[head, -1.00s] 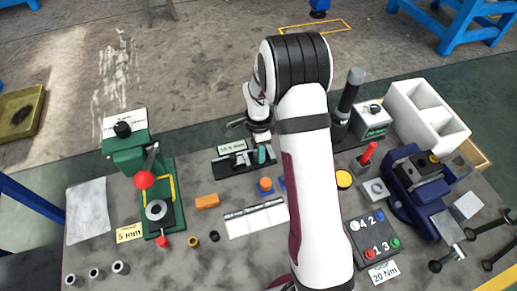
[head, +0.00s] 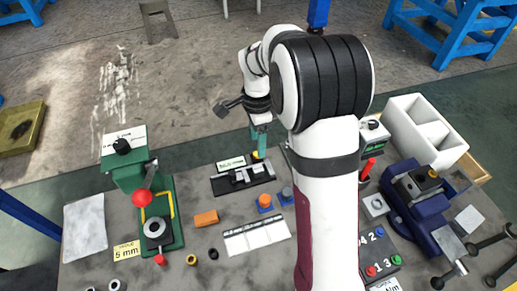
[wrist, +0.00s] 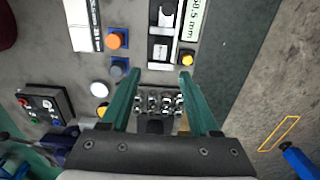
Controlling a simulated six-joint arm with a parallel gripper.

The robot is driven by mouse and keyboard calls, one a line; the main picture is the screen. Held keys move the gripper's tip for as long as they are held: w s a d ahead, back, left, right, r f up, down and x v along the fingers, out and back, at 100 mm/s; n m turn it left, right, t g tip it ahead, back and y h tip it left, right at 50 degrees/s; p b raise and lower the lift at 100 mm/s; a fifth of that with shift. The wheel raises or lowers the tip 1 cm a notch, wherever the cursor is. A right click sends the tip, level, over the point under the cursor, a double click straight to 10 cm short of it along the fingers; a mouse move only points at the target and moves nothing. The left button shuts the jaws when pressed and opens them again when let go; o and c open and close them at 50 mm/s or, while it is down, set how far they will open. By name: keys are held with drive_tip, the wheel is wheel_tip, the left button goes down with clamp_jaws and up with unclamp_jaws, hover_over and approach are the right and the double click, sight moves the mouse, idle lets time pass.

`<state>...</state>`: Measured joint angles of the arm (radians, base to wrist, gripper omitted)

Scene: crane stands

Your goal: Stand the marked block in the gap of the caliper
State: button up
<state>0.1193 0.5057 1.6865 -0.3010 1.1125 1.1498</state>
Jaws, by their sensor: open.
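The caliper (head: 243,180) is a dark bar with pale metal parts, lying behind the ruled white strip. In the wrist view the caliper (wrist: 162,42) lies ahead of the fingertips. My gripper (wrist: 160,78) has green fingers and is open. In the head view my gripper (head: 258,143) hangs just beyond the caliper's right end. Several small shiny metal pieces (wrist: 160,102) show between and below the fingers, apart from them. I cannot tell which piece is the marked block, or whether one stands in the gap.
An orange knob (head: 265,202) and a grey-blue knob (head: 286,195) stand in front of the caliper. An orange block (head: 205,218) lies left of the ruled strip (head: 257,234). A green press (head: 150,205) is at left, a blue vise (head: 415,200) at right. My arm hides the middle right.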

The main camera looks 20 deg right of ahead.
drive_tip(key=s+a+r+n, duration=0.2)
drive_tip(key=s+n, duration=0.2)
drive_tip(key=s, duration=0.5)
drive_tip(key=s+a+r+n+y, duration=0.1)
drive_tip(key=s+a+r+n, duration=0.2)
drive_tip(key=s, duration=0.7)
drive_tip(key=s+a+r+n, duration=0.2)
drive_tip(key=s+n, duration=0.3)
drive_tip(key=s, duration=0.4)
drive_tip(key=shift+s+a+r+y, duration=0.2)
drive_tip(key=shift+s+a+y, duration=0.15)
drive_tip(key=shift+a, duration=0.35)
